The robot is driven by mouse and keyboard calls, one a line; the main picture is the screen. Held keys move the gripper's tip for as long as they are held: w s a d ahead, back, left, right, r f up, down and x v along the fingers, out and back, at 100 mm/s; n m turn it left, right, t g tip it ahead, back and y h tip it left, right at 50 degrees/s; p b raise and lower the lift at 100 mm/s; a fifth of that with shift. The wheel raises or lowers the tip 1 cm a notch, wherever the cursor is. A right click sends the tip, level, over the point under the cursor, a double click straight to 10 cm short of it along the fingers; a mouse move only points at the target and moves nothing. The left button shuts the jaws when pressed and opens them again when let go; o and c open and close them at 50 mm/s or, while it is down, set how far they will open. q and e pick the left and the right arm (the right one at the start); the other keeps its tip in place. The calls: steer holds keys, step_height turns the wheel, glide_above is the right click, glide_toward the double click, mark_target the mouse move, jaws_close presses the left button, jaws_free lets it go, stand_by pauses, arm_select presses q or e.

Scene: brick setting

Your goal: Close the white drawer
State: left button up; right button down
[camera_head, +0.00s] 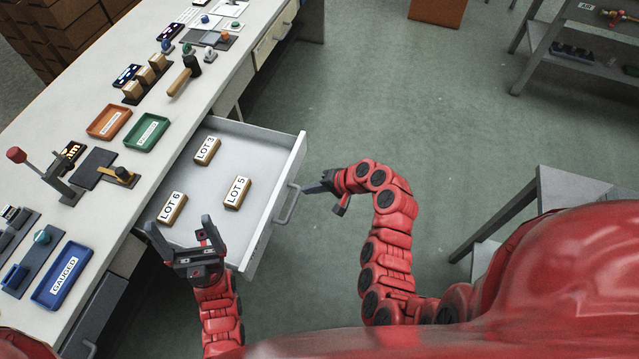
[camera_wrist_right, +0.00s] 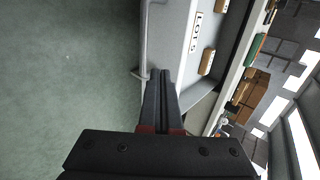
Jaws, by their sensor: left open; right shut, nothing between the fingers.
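The white drawer (camera_head: 262,238) stands pulled out from the workbench, with a grey bar handle (camera_head: 287,205) on its front. It holds three labelled blocks: LOT 3 (camera_head: 207,151), LOT 5 (camera_head: 237,192) and LOT 6 (camera_head: 172,208). My right gripper (camera_head: 310,188) is shut and empty, just outside the drawer front by the handle's far end. In the right wrist view its fingertips (camera_wrist_right: 160,74) are close to the handle (camera_wrist_right: 144,45) and the drawer front (camera_wrist_right: 170,40); I cannot tell whether they touch. My left gripper (camera_head: 183,226) is open and empty near the drawer's near side.
The workbench top (camera_head: 95,215) carries an orange tray (camera_head: 109,121), a green tray (camera_head: 148,131), a blue tray (camera_head: 62,275) and several tools. A grey metal stand (camera_head: 535,195) is at the right. The green floor between bench and stand is clear.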

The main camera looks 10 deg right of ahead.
mark_target(282, 189)
steer(key=a, duration=0.1)
steer(key=w+a+f+p, duration=0.1)
steer(key=w+a, duration=0.1)
steer(key=a, duration=0.1)
steer(key=shift+w+f, duration=0.1)
steer(key=shift+f, duration=0.3)
steer(key=shift+w+a+f+p, duration=0.15)
steer(key=shift+w+a+p, duration=0.3)
steer(key=shift+a, duration=0.25)
